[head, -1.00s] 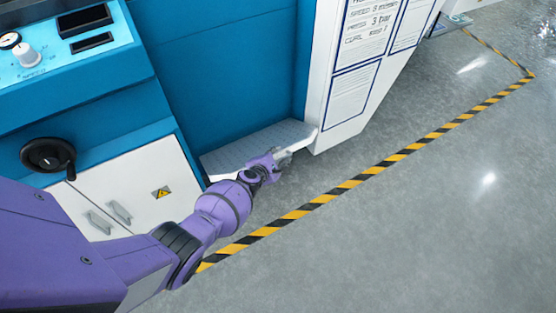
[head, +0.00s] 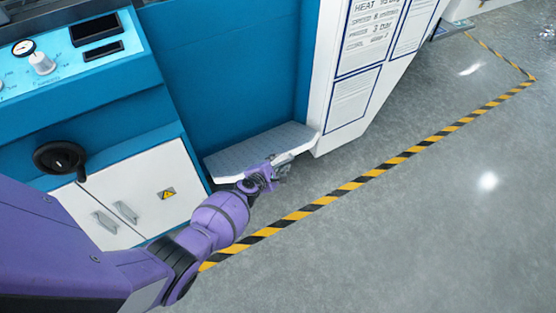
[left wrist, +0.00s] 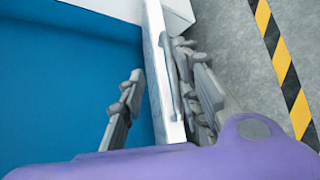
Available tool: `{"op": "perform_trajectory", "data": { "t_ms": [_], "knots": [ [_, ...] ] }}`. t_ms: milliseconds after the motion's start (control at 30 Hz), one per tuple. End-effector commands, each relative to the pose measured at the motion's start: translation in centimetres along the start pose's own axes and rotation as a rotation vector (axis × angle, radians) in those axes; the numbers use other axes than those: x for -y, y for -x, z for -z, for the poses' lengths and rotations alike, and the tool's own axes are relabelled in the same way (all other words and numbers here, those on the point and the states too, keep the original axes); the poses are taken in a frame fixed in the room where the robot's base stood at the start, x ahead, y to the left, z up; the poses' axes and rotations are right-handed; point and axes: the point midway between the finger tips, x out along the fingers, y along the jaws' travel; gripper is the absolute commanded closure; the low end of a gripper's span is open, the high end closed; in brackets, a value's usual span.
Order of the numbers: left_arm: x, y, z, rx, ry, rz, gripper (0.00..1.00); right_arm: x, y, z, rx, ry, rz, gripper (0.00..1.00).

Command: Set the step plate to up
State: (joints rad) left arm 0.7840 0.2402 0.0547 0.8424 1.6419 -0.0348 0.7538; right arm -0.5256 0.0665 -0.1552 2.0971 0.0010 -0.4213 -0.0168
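The step plate (head: 255,148) is a grey ribbed plate with a white front edge, low at the foot of the blue machine in the head view. It looks close to level. My left gripper (head: 282,172) is at its front edge, right of the edge's middle. In the left wrist view the plate's white edge (left wrist: 163,75) runs between the fingers of my left gripper (left wrist: 160,90). The gripper is open. One finger stands apart from the plate on the left; the other is close against its right side, and I cannot tell if it touches. My right gripper is not in view.
A white panel with printed sheets (head: 350,75) stands right of the plate. A white cabinet (head: 145,190) and a black handwheel (head: 60,160) are at the left. Yellow-black floor tape (head: 375,172) crosses the grey floor (head: 430,235), which is clear.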

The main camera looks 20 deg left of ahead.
Motion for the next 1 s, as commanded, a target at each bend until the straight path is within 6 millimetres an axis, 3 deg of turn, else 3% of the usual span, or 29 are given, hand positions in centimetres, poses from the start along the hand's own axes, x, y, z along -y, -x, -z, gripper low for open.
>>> {"op": "perform_trajectory", "data": {
  "t_ms": [600,1000],
  "knots": [
    [-0.1,4.4,-0.1,-0.001,-0.001,-0.003,0.72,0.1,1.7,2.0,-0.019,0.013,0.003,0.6],
    [0.2,5.1,0.1,-0.001,0.0,0.0,0.72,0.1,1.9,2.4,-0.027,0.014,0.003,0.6]
  ]
}}
